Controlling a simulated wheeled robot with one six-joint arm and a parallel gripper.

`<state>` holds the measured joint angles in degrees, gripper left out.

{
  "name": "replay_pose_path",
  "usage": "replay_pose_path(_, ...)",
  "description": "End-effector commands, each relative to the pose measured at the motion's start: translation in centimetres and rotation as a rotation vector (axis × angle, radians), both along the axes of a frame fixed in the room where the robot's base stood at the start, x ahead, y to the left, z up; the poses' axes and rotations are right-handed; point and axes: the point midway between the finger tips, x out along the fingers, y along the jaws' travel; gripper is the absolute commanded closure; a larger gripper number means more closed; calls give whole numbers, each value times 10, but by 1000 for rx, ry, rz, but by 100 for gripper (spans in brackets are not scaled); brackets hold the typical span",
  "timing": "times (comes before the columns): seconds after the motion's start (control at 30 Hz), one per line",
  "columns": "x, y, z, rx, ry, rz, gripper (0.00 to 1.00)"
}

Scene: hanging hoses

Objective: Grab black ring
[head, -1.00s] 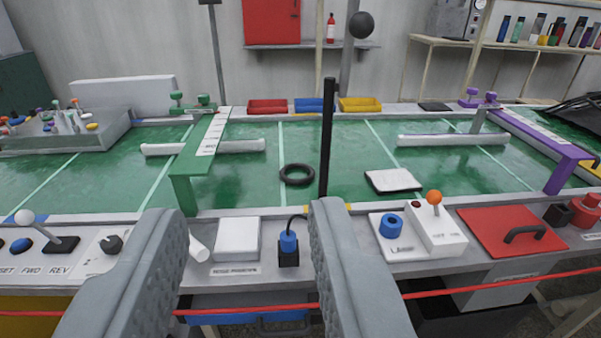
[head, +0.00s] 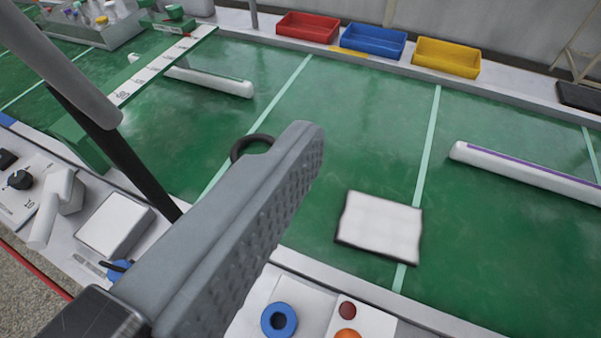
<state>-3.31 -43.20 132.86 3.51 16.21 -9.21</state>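The black ring (head: 240,147) lies on the green surface (head: 350,130), left of the picture's middle. Only its upper left arc shows, because one grey finger of my gripper (head: 250,215) covers the rest in the view. That finger reaches up and right from the lower left, and its tip appears just right of the ring. Its ridged face is bare, with nothing against it. I see nothing held, and the gripper looks open. I cannot clearly make out the other finger. The distance between finger and ring is hard to judge.
A tilted-looking black post (head: 140,175) rises left of the ring. A smooth grey bar (head: 65,60) crosses the upper left; I cannot tell what it is. A white pad (head: 380,228) lies to the right. Red, blue and yellow trays (head: 447,57) line the back edge.

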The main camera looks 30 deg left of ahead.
Motion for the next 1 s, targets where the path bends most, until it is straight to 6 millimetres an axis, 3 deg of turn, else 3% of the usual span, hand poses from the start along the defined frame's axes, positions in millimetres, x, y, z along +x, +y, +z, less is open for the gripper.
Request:
replay_pose_path(0.1,26,15,-12,-45,96,54,0)
replay_pose_path(0.4,79,58,-47,-161,322,219,0)
replay_pose_path(0.7,120,110,-87,-270,528,426,0)
replay_pose_path(1.0,150,167,-129,-361,705,662,0)
